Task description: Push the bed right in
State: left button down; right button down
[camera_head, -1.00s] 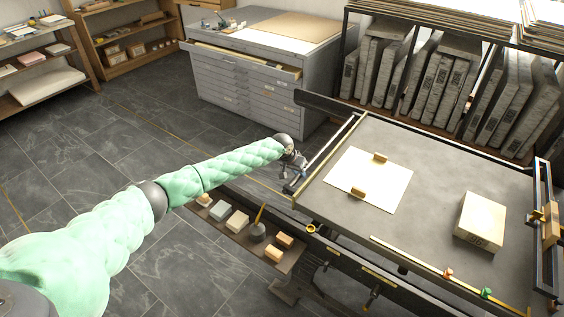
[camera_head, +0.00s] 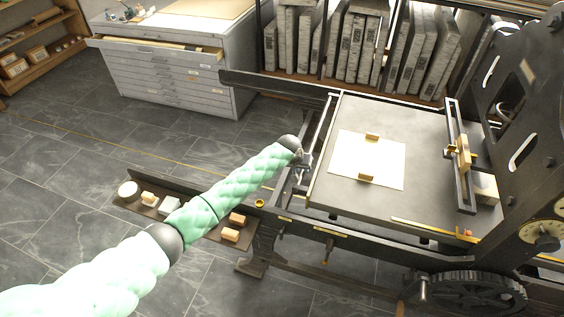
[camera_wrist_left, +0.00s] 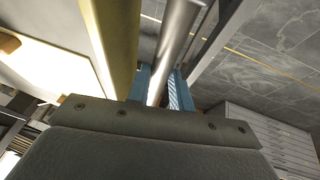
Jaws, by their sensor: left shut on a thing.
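The press bed (camera_head: 325,190) is a flat grey slab carrying a white sheet (camera_head: 385,171) with two small wooden blocks. A slim metal bar (camera_head: 322,118) runs along the bed's left end. My left gripper (camera_head: 303,160) is at this bar. In the left wrist view the blue fingers (camera_wrist_left: 160,88) are shut around the shiny bar (camera_wrist_left: 178,30), beside the bed's pale edge. A pale block (camera_head: 486,187) on the bed is partly hidden behind that frame. My right gripper is not in view.
The dark press side frame (camera_head: 520,130) and a gear wheel (camera_head: 470,293) stand at the right. A low shelf (camera_head: 130,204) with small blocks is below my arm. A plan chest (camera_head: 165,75) stands behind. Open tiled floor lies left.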

aim_at(337, 179)
pick_arm(q)
jog(key=s+d, duration=0.1)
jog(key=d, duration=0.3)
jog(key=s+d, duration=0.2)
jog(key=d, duration=0.2)
jog(key=s+d, duration=0.1)
jog(key=d, duration=0.3)
jog(key=shift+s+d, duration=0.3)
jog(key=shift+d, duration=0.05)
jog(key=shift+s+d, duration=0.1)
jog(key=shift+d, duration=0.05)
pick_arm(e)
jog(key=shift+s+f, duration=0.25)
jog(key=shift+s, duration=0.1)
pick_arm(q)
jog(key=c, duration=1.3)
grip_release()
jog(key=shift+d+f, duration=0.1)
jog(key=shift+o, duration=0.2)
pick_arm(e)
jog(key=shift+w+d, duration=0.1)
